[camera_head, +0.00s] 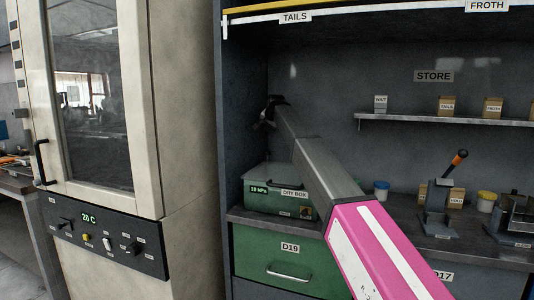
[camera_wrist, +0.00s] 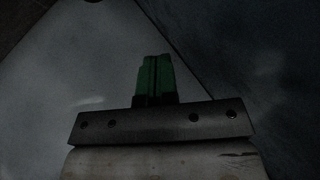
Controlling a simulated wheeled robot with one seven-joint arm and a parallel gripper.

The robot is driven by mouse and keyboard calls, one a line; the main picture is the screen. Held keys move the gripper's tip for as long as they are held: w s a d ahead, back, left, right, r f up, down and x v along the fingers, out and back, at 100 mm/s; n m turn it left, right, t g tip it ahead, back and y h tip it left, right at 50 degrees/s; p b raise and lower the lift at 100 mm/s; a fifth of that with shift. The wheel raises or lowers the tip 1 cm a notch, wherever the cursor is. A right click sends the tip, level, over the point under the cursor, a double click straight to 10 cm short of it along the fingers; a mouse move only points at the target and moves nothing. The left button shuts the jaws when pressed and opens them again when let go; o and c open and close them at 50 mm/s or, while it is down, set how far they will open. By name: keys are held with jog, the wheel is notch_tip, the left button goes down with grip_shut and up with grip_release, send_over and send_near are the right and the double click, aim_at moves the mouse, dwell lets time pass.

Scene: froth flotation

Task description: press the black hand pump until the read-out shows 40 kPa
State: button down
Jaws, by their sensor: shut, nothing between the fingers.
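The green dry box (camera_head: 272,202) stands on the bench at the left end of the bay. Its small green read-out (camera_head: 258,189) seems to show 10 kPa, though the digits are small. I cannot make out the black hand pump in either view; my arm covers part of the bench beside the box. My gripper (camera_head: 266,118) is high above the box, near the bay's back left corner. In the wrist view my gripper (camera_wrist: 155,62) has its green fingers shut together with nothing between them, before dim grey surfaces.
A lever device with an orange-tipped handle (camera_head: 456,160) stands on the bench to the right. A shelf (camera_head: 430,120) with small labelled boxes is on the back wall. A cream cabinet (camera_head: 180,120) with a 20 C display stands left. Drawer D19 (camera_head: 275,255) is shut.

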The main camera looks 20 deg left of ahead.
aim_at(267, 153)
jog(key=shift+f, duration=3.8)
jog(key=shift+f, duration=0.1)
jog(key=shift+f, duration=0.35)
jog(key=shift+f, duration=1.55)
dwell(0.6)
jog(key=shift+r, duration=2.05)
jog(key=shift+r, duration=0.1)
